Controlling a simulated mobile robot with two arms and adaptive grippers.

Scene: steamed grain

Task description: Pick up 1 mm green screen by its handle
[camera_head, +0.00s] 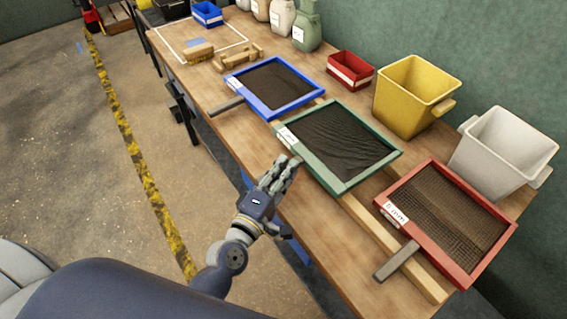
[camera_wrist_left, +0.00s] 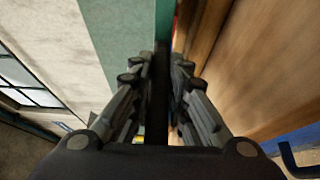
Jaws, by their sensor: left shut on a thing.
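The green-framed screen (camera_head: 385,160) with dark mesh lies in the middle of the row of screens on the bench, with a white label on its near left corner. My left gripper (camera_head: 284,163) is at its left edge and covers its handle in the head view. In the left wrist view the fingers (camera_wrist_left: 159,75) are shut on the dark handle (camera_wrist_left: 159,105), which runs between them toward the green frame (camera_wrist_left: 163,22). My right gripper is not in view.
A blue-framed screen (camera_head: 314,98) lies farther back and a red-framed screen (camera_head: 467,275) nearer. A wooden rail (camera_head: 372,222) runs under the screens. A yellow bin (camera_head: 408,95), a white bin (camera_head: 500,150) and a small red bin (camera_head: 350,72) stand behind.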

